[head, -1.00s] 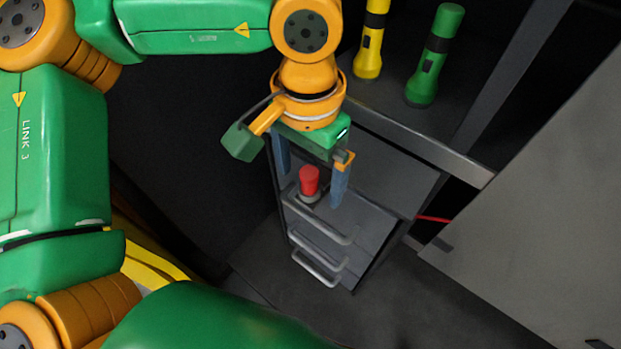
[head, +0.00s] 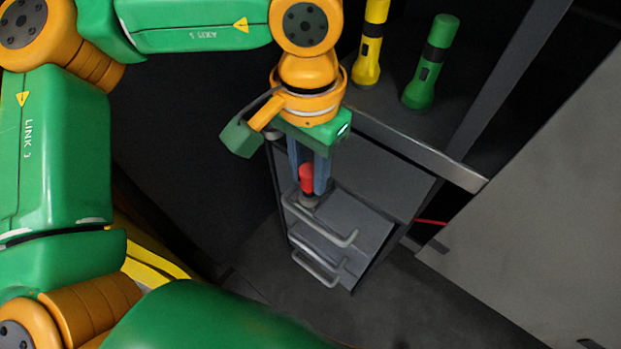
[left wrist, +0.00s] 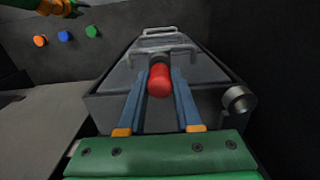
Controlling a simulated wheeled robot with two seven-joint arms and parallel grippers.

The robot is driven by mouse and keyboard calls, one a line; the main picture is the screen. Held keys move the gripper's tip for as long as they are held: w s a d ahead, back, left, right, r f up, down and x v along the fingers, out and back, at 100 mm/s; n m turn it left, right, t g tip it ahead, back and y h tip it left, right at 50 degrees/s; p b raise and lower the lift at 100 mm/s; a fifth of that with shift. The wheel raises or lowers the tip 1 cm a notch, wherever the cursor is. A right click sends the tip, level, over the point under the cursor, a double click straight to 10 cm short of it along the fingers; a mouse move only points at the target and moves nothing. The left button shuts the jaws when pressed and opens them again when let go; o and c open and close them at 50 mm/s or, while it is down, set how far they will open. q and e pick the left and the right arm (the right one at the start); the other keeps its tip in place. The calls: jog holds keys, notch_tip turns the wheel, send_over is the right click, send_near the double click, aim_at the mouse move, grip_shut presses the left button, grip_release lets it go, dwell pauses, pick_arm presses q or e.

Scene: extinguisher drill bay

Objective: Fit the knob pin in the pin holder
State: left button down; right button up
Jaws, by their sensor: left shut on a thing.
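The knob pin (head: 306,173) has a red knob. It sits upright in a grey round collar (head: 308,201) on the drawer cabinet, by the top handle. My left gripper (head: 308,186) points down, with its blue fingers shut on either side of the red knob. In the left wrist view the knob (left wrist: 159,82) lies between the fingertips. A short grey open tube (left wrist: 239,100), which looks like the pin holder, stands at the cabinet's right side in that view. The pin below the knob is hidden. My right gripper is not recognisable in either view.
The cabinet's drawers carry bar handles (head: 316,272). A yellow flashlight (head: 369,45) and a green flashlight (head: 431,65) stand on a surface behind. A grey panel (head: 540,215) is at the right. Coloured round buttons (left wrist: 64,36) show on a wall.

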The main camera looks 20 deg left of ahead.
pick_arm(q)
jog(key=shift+r+p, duration=0.75)
jog(key=shift+r, duration=1.2)
jog(key=shift+r, duration=2)
jog(key=shift+f, duration=0.1)
